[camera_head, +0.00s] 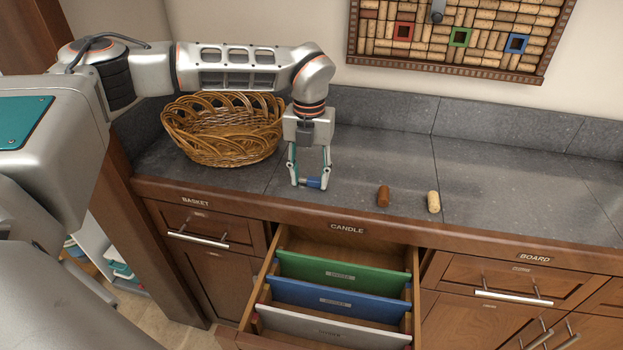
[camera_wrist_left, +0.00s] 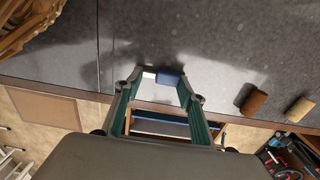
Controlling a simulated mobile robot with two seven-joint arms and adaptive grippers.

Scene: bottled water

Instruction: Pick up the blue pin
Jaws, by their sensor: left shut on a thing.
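The blue pin (camera_head: 313,183) is a short blue cylinder at the tips of my left gripper (camera_head: 309,182), just above or at the grey countertop. The gripper points down and its two fingers are closed on the pin's ends. In the left wrist view the pin (camera_wrist_left: 168,79) sits between the fingertips (camera_wrist_left: 161,80). I cannot tell whether it still touches the counter. My right gripper is not in view.
A brown cork (camera_head: 383,196) and a tan cork (camera_head: 433,202) lie to the right on the countertop (camera_head: 490,180). A wicker basket (camera_head: 225,152) stands behind left. The open candle drawer holds green (camera_head: 340,268), blue (camera_head: 335,299) and grey (camera_head: 330,326) dividers. A cork board (camera_head: 390,48) hangs behind.

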